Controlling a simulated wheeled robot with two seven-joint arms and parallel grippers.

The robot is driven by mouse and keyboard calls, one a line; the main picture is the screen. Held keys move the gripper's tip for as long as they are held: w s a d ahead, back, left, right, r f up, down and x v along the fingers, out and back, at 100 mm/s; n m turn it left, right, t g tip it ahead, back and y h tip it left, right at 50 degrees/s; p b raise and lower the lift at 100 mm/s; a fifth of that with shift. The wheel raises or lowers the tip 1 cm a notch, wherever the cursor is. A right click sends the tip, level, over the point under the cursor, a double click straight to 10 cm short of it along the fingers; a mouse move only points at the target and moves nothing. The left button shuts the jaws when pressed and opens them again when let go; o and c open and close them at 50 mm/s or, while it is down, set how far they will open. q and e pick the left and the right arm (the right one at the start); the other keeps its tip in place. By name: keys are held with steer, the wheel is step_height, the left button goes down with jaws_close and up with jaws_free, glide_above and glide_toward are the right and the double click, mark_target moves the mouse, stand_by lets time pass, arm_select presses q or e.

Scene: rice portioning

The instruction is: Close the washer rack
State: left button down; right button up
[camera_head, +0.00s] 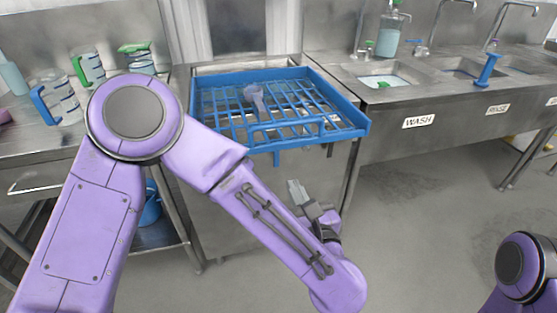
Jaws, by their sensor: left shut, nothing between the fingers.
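The blue washer rack (349,117) sits on top of the metal washer stand and juts out past its front edge. A greyish-purple scoop-like item (256,97) lies on its grid. My left arm reaches in from the left and crosses in front of the stand. My left gripper (293,186) is below and in front of the rack's front edge, apart from it, with its fingers pointing up and shut on nothing. My right gripper is not in view; only a purple part of my right arm shows at the lower right.
Measuring jugs (61,98) and green-handled containers stand on the left counter. The sink unit (419,88) with wash and rinse labels is at the right, with a blue-handled item (487,69) on it. A blue container (150,205) sits on the lower shelf. The floor at centre right is clear.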

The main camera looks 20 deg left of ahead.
mark_target(275, 147)
arm_select(q)
steer(key=p+x, duration=0.3)
steer(key=x, duration=1)
steer(key=shift+s+a, duration=0.1)
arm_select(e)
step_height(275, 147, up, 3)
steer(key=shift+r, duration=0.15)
arm_select(q)
steer(key=shift+f, duration=0.1)
